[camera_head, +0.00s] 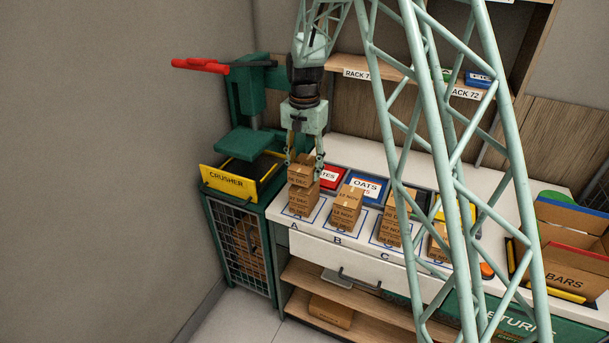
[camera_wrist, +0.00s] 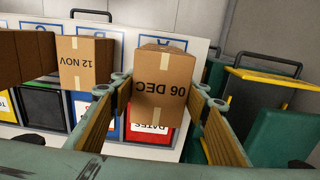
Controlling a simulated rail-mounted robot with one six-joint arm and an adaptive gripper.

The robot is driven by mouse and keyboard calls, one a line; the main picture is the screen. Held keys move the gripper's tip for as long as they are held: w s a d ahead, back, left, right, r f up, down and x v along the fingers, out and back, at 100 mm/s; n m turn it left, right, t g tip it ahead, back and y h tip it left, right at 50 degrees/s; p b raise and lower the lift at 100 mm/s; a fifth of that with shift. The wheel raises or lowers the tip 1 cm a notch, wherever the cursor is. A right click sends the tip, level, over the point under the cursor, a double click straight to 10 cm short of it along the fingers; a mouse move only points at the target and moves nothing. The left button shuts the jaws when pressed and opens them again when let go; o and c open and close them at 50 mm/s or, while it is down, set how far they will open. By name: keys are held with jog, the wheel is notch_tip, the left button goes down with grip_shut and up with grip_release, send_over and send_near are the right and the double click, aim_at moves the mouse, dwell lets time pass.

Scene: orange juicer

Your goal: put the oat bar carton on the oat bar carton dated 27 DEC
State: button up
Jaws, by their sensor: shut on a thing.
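My gripper (camera_head: 304,166) is over spot A at the left end of the white counter, its fingers on either side of a brown carton. In the wrist view this carton (camera_wrist: 162,88) sits between the two fingers, and its label reads 06 DEC, upside down there. In the head view the held carton (camera_head: 299,174) is directly above the carton stack (camera_head: 302,204) at spot A. The label on that stack ends in DEC, but its number is too small to read surely. I cannot tell whether the held carton touches the stack.
More carton stacks stand at B (camera_head: 346,205), C (camera_head: 390,228) and D (camera_head: 437,243); B's is dated 12 NOV. Behind are a red DATES bin (camera_head: 331,178) and blue OATS bin (camera_head: 367,188). A green crusher (camera_head: 240,143) stands left, a BARS box (camera_head: 570,262) right.

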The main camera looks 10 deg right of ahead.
aim_at(305, 163)
jog(key=shift+f, duration=1.25)
jog(key=shift+f, duration=0.15)
jog(key=o, duration=1)
jog(key=shift+c, duration=0.2)
jog(key=shift+r, duration=0.2)
notch_tip(305, 163, up, 12)
jog(key=shift+f, duration=0.15)
